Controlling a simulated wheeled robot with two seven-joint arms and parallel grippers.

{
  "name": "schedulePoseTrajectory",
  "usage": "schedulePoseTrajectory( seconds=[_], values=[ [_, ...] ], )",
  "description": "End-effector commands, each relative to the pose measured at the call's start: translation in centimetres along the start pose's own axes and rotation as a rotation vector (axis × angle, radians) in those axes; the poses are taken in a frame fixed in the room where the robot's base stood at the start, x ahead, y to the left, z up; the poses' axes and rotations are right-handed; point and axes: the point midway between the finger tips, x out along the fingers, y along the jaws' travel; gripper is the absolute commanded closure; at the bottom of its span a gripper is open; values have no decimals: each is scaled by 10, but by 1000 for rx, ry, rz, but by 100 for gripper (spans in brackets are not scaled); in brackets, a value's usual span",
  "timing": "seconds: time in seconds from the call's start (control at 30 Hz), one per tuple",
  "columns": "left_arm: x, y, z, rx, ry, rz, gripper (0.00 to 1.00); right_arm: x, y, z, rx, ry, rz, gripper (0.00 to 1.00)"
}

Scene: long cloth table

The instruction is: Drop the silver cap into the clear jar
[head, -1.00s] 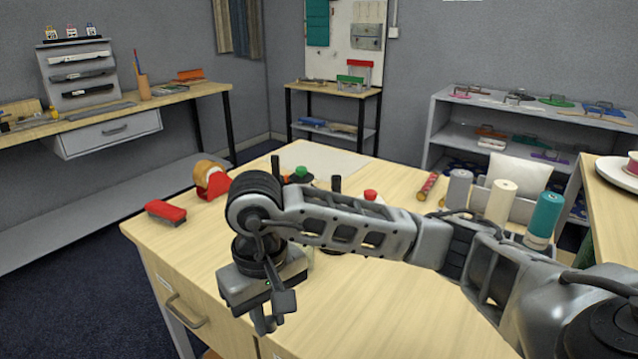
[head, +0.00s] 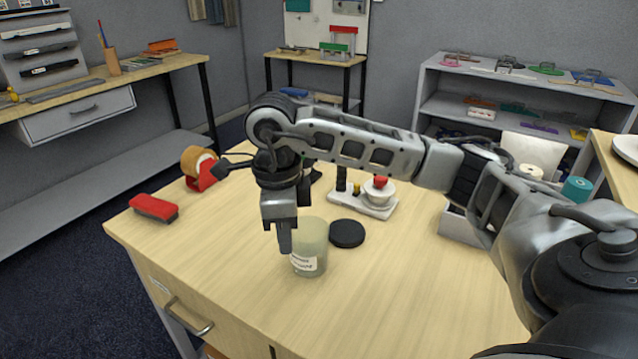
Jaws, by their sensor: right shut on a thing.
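The clear jar (head: 314,258), squat with a white label, stands upright on the table. A round black lid (head: 347,233) lies flat just right of it. My right gripper (head: 285,246) points down at the jar's left side and overlaps its rim in the head view. I cannot tell whether the fingertips are over the mouth or in front of it. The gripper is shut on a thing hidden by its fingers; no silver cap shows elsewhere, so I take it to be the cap. My left gripper is out of view.
A red stapler (head: 154,207) and an orange tape dispenser (head: 199,168) with a red base are at the table's left. A white stand (head: 364,203) with a red-topped piece is behind the lid.

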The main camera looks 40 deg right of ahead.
Motion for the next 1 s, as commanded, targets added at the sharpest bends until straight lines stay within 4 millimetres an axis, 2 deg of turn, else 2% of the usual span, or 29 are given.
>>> schedulePoseTrajectory(
  seconds=[0.1,0.4,0.6,0.8,1.0],
  values=[
    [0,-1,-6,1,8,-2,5,-9,-12,-12,379,0,-1,100],
    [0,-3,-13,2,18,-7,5,-30,-36,-39,1343,-10,8,100],
    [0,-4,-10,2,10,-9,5,-40,-48,-54,1853,-14,20,100],
    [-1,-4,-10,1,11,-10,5,-45,-53,-60,2099,-17,28,100],
    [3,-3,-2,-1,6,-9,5,-37,-54,-61,2139,-16,30,100]
  ],
)
